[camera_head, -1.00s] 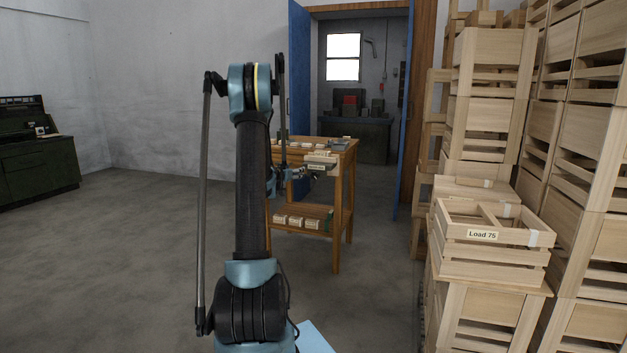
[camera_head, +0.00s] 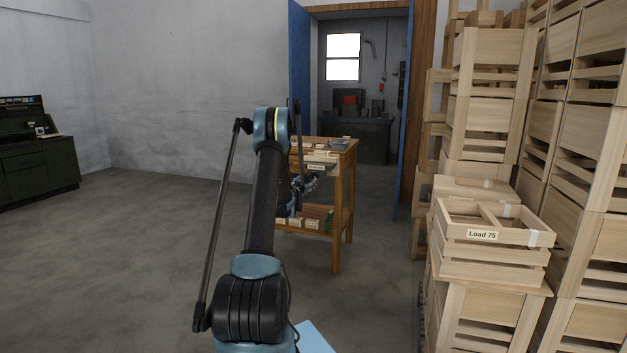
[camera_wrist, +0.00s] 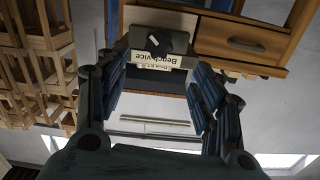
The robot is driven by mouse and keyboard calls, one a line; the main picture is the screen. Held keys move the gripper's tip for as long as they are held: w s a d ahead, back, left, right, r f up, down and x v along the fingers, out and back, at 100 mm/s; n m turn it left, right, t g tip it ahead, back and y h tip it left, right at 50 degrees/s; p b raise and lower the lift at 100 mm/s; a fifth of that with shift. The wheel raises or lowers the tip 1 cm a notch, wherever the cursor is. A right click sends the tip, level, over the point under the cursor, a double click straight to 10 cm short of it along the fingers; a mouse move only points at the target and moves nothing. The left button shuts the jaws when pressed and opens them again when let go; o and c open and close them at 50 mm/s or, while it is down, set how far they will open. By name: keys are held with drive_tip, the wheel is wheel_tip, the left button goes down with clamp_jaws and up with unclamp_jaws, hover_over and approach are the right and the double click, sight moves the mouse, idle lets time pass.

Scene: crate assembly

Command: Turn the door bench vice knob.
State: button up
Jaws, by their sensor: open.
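In the wrist view, which is upside down, a grey block with a dark knob (camera_wrist: 157,40) is fixed at the edge of a wooden workbench. A white label (camera_wrist: 150,58) reading "Benchvice" is beside it. My gripper (camera_wrist: 155,82) is open and empty, its blue-padded fingers on either side of the view of the block and label. The knob appears beyond the fingertips and apart from them. In the head view my gripper (camera_head: 303,185) is at the workbench (camera_head: 343,190), near its front edge; my arm hides the bench's left part and the knob cannot be made out.
A wooden drawer with a handle (camera_wrist: 246,45) is beside the block. Small labelled boxes (camera_head: 312,222) sit on the bench's lower shelf. Stacked wooden crates (camera_head: 490,110) fill the right side, with a "Load 75" crate (camera_head: 480,255) in front. Open floor lies to the left.

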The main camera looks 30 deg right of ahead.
sight(313, 176)
drive_tip(key=x, duration=1.3)
drive_tip(key=shift+d, duration=0.1)
drive_tip(key=shift+w, duration=0.1)
drive_tip(key=c, duration=1.1)
